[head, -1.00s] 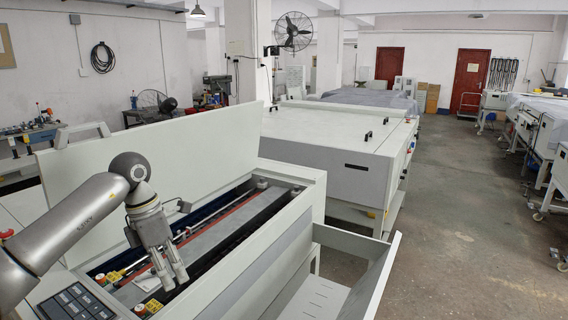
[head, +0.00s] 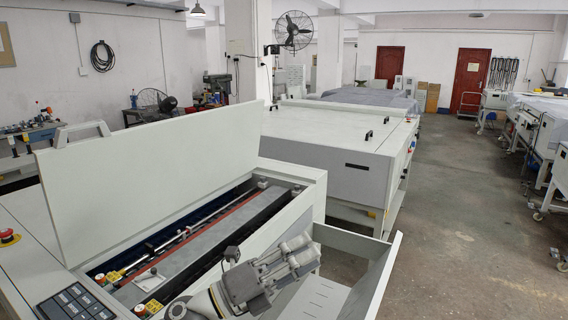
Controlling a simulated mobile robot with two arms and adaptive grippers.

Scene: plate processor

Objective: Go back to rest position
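My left gripper (head: 308,251) is in the lower middle of the head view, at the front right edge of the plate processor (head: 70,235). Its arm comes in from the bottom edge and its fingers point right, over or in front of the side tray. The fingers lie close together in this view, and I cannot tell whether there is a gap between them. I see nothing held. My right gripper is not in view.
The processor's lid (head: 150,180) stands open, showing rollers and a red strip inside. A control panel (head: 75,303) and a red emergency button (head: 8,237) are at the lower left. A side tray (head: 372,268) sticks out at right. The floor (head: 460,235) beyond is clear.

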